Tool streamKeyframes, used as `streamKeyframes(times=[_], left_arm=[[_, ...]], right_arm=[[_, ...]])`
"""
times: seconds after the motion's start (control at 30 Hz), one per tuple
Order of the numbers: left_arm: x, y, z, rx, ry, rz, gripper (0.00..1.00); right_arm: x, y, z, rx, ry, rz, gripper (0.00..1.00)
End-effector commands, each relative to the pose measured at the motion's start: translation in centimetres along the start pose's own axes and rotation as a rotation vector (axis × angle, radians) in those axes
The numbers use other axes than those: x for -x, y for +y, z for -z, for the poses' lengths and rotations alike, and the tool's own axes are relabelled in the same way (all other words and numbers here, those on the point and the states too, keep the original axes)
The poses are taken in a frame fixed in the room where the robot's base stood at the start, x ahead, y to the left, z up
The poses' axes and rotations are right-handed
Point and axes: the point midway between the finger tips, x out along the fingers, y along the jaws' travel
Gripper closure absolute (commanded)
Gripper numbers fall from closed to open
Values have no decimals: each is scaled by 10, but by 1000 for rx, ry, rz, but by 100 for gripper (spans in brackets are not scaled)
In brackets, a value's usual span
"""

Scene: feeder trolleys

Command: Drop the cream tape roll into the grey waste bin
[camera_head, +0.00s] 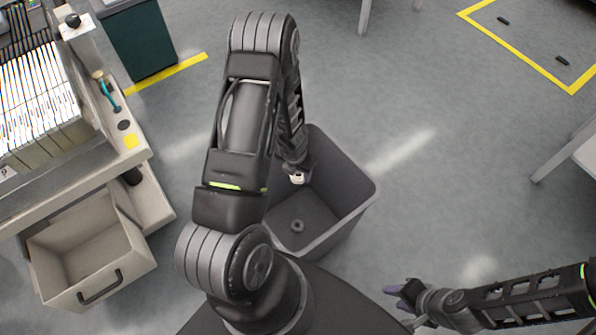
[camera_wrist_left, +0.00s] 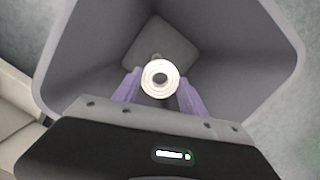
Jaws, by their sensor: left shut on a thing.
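The cream tape roll (camera_wrist_left: 160,78) is held between the purple fingers of my left gripper (camera_wrist_left: 158,92) in the left wrist view. In the head view the roll (camera_head: 297,179) shows small and pale below my left gripper (camera_head: 297,172). The grey waste bin (camera_head: 362,190) stands on the floor beneath it, and the roll is over the bin's opening. The bin's walls (camera_wrist_left: 80,62) surround the roll in the left wrist view. My right gripper (camera_head: 398,291) is at the lower right, apart from the bin; its finger gap is too small to tell.
A dark grey ring (camera_head: 297,226) lies on the bin's floor. A feeder trolley (camera_head: 75,180) with an open drawer (camera_head: 92,250) stands at the left. A dark green cabinet (camera_head: 140,40) is at the back left. Open floor lies right of the bin.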

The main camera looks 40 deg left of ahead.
Motion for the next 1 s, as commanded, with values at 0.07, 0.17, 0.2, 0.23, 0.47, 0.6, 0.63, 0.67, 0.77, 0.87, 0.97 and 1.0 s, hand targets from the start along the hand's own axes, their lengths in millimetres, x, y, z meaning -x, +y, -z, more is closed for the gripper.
streamKeyframes(times=[0.07,0.17,0.2,0.23,0.47,0.6,0.63,0.67,0.77,0.87,0.97,1.0], left_arm=[[-6,0,1,0,0,0,89],[-6,0,1,0,0,0,89],[-5,0,1,0,0,0,89],[-5,0,1,0,0,0,89],[-5,0,1,0,0,0,43],[-5,0,1,0,0,0,32],[-5,0,1,0,0,0,29],[-5,0,1,0,0,0,27],[-5,0,1,0,0,0,25],[-5,0,1,0,0,0,25],[-4,0,0,0,0,0,25],[-2,0,0,0,0,0,25]], right_arm=[[-5,2,0,0,0,0,64],[-5,2,0,0,0,0,64],[-5,2,0,0,0,0,64],[-5,2,0,0,0,0,64],[-4,2,0,0,0,0,64],[-4,2,0,0,0,0,64],[-4,2,0,0,0,0,64],[-4,2,0,0,0,0,64],[-5,2,0,0,0,0,64],[-5,2,0,0,0,0,64],[-4,2,0,0,0,0,64],[-3,1,0,0,0,0,64]])
